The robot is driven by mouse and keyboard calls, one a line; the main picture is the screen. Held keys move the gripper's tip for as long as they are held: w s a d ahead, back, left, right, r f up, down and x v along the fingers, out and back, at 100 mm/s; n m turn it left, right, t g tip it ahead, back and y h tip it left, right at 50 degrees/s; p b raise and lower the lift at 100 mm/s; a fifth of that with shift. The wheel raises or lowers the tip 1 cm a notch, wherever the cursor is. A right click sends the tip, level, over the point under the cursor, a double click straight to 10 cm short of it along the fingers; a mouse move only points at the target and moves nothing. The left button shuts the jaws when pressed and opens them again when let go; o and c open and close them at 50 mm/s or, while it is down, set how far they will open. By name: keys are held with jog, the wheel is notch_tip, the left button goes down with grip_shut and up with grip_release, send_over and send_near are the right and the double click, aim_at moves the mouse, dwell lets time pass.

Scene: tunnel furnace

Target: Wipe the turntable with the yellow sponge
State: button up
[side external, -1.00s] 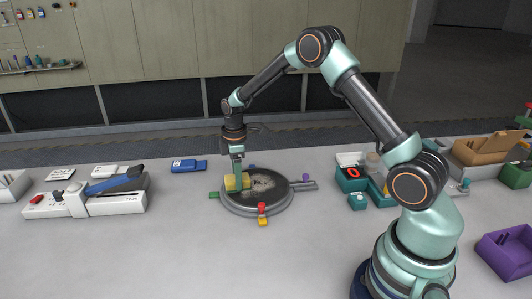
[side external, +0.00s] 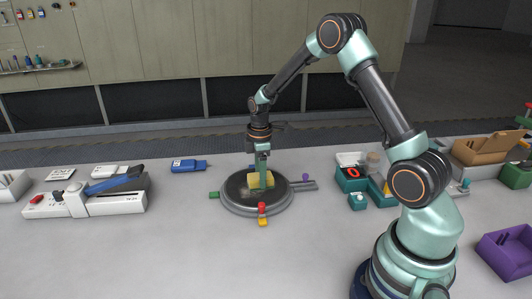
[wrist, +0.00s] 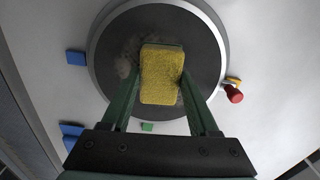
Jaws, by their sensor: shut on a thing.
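The yellow sponge (side external: 256,181) is between the fingers of my gripper (side external: 263,180), low over the turntable's dark top. In the wrist view the sponge (wrist: 161,75) lies between the two green fingers of my gripper (wrist: 160,88), which is shut on it. The round turntable (side external: 237,205) has a dark disc and a grey rim. It also shows in the wrist view (wrist: 203,45). A pale dusty patch (wrist: 127,58) shows on the disc to the left of the sponge. I cannot tell whether the sponge's underside touches the disc.
A red knob (side external: 262,207) stands at the turntable's front rim, and a purple knob (side external: 306,177) at its right. A blue device (side external: 188,165) lies behind left. A white unit with a blue lever (side external: 110,185) stands left. Teal bins (side external: 352,183) stand right. The front bench is clear.

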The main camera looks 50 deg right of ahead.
aim_at(250, 181)
jog(key=shift+s+d+f, duration=0.1)
jog(key=shift+s+d, duration=1.5)
jog(key=shift+s+a, duration=0.75)
jog(key=shift+s, duration=0.05)
jog(key=shift+w+a+r, duration=0.2)
jog(key=shift+w+a, duration=1.25)
jog(key=shift+w, duration=0.05)
jog(key=shift+w+a+f, duration=0.2)
jog(key=shift+w+a, duration=1.15)
jog(key=shift+w+a+r, duration=0.15)
jog(key=shift+w+a, duration=1.1)
jog(key=shift+w, duration=0.05)
notch_tip(250, 181, up, 6)
jog(key=shift+r, duration=0.1)
